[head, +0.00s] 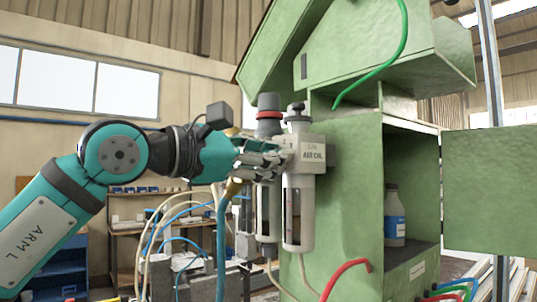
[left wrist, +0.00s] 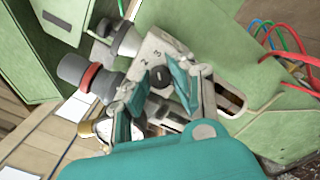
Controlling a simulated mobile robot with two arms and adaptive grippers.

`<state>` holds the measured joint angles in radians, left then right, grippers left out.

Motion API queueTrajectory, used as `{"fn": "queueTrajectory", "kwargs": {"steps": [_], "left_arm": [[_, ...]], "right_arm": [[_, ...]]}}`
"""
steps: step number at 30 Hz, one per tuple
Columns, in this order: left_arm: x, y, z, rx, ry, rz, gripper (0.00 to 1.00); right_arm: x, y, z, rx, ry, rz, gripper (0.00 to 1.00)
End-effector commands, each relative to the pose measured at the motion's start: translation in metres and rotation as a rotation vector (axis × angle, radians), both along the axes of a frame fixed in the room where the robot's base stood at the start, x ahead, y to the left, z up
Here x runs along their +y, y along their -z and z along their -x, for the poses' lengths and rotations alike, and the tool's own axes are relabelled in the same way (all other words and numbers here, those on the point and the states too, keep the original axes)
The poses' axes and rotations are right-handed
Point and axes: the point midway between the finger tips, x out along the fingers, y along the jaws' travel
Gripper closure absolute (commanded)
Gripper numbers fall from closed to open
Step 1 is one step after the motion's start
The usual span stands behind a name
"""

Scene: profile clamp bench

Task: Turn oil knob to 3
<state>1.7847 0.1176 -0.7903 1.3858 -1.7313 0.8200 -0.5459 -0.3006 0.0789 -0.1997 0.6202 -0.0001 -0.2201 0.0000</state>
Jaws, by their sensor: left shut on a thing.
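The air unit (head: 306,150) is a light grey block on the green cabinet's side, with a blurred label on its front. In the left wrist view a small round black oil knob (left wrist: 158,77) sits on the block's face, beside the printed digits 2 and 3. My left gripper (head: 282,160) reaches the block from the left. In the left wrist view its teal fingers (left wrist: 155,100) stand on either side of the knob and are shut on it. The head view hides the knob behind the fingers. I cannot read its exact setting. My right gripper is in neither view.
A grey knob with a red ring (head: 268,116) and a black-topped knob (head: 297,108) stand on top of the unit. Clear-windowed bowls (head: 298,215) hang below. The green cabinet (head: 345,190) holds a bottle (head: 394,217). Hoses hang at lower left.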

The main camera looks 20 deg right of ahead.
Motion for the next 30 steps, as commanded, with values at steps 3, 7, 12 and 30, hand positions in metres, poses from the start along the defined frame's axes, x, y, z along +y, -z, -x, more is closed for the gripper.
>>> {"fn": "queueTrajectory", "kwargs": {"steps": [3, 7, 12, 30], "left_arm": [[0.0, -0.001, 0.0, -0.001, 0.0, 0.001, 0.69], [0.0, -0.001, 0.0, -0.001, 0.0, 0.001, 0.55], [0.0, 0.0, 0.0, 0.0, 0.0, 0.0, 0.55], [0.085, 0.002, 0.032, 0.0, -0.003, 0.001, 0.55]], "right_arm": [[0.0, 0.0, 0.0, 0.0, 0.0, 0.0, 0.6], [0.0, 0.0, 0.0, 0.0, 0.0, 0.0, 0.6], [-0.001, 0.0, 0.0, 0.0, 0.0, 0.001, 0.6], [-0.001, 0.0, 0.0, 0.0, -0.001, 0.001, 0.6]]}}
